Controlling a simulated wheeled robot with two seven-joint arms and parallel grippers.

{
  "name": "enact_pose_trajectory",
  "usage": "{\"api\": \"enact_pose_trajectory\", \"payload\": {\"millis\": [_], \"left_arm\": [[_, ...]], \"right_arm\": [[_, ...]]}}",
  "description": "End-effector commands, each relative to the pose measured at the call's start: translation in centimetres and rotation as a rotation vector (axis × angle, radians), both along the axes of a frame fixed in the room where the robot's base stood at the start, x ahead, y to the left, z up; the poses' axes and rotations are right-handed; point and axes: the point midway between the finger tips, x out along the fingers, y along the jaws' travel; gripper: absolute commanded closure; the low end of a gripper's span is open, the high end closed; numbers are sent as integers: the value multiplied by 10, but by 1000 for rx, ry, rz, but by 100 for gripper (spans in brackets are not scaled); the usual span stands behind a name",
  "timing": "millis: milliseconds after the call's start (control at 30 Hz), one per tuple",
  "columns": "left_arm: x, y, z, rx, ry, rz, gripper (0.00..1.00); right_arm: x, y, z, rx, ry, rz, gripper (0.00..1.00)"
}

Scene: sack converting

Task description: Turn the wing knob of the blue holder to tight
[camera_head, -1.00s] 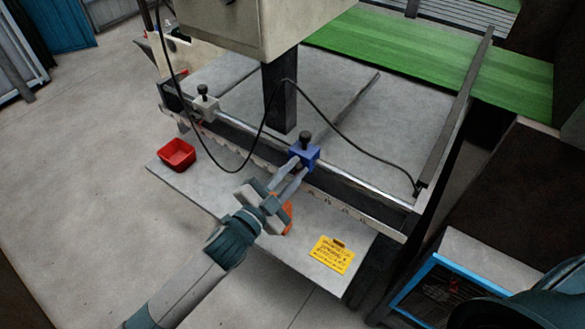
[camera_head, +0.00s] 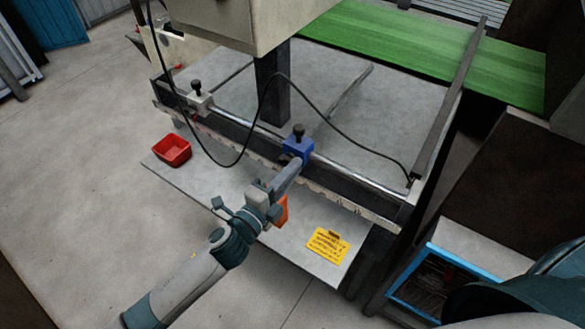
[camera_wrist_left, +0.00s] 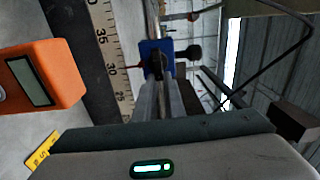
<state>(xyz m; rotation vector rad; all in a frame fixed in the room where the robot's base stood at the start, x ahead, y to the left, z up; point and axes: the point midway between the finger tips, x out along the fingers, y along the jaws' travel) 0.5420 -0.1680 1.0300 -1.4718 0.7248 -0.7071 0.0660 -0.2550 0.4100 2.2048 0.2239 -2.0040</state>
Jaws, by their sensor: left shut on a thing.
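The blue holder (camera_head: 298,147) sits on the rail at the front of the machine, with a black post knob (camera_head: 298,130) on top. My left gripper (camera_head: 294,164) reaches its front face. In the left wrist view the blue holder (camera_wrist_left: 146,47) is straight ahead, and the gripper fingers (camera_wrist_left: 157,88) are closed on the dark wing knob (camera_wrist_left: 155,66) on its face. The fingers hide most of the wing knob, so its angle is hard to read. My right gripper is out of view.
A white holder (camera_head: 199,101) sits further left on the rail. A red bin (camera_head: 171,150), an orange device (camera_head: 281,211) and a yellow label (camera_head: 328,244) are on the front shelf. A black cable (camera_head: 340,118) hangs over the rail. A scale (camera_wrist_left: 106,50) runs beside the holder.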

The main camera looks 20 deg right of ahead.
Motion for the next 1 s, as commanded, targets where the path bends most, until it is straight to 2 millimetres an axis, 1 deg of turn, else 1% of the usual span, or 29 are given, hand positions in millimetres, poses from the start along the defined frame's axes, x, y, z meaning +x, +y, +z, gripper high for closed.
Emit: {"api": "enact_pose_trajectory", "payload": {"millis": [33,567,600,633,667,1000], "left_arm": [[7,7,-5,21,-7,19,100],[10,8,-3,37,-34,22,100],[10,8,-3,37,-34,22,80],[10,8,-3,37,-34,22,73],[9,8,-2,36,-35,21,71],[5,4,0,29,-33,11,71]], "right_arm": [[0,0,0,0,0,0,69],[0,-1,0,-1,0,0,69],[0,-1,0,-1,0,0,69],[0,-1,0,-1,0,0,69],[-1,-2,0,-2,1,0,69],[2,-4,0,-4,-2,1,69]]}}
